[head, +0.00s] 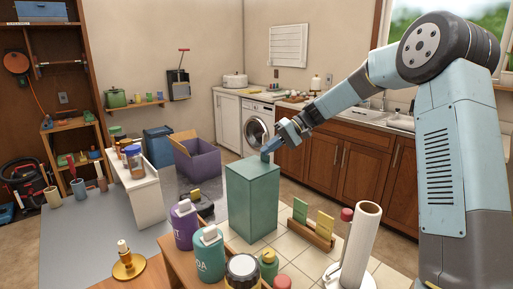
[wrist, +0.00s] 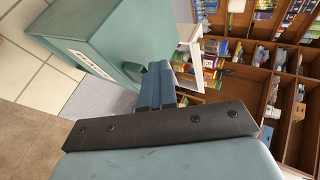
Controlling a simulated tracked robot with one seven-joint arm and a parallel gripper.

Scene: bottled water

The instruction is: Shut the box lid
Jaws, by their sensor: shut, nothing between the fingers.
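A tall teal box (head: 253,200) stands upright on the tiled counter in the middle of the head view. Its top looks flat and level; I cannot make out a lid seam or a gap. In the wrist view the teal box (wrist: 125,35) fills the upper left, with a white label on one face and a small tab at its near corner. My gripper (head: 268,154) is at the box's upper back edge. In the wrist view its blue fingers (wrist: 158,82) are together, close beside the tab, with nothing held. I cannot tell whether they touch the box.
An open purple box (head: 197,160) stands behind and to the left. Purple and teal bottles (head: 209,255) and jars crowd the front. A card rack (head: 312,230) and a paper towel roll (head: 359,245) stand to the right. Bare tiles lie between the box and the rack.

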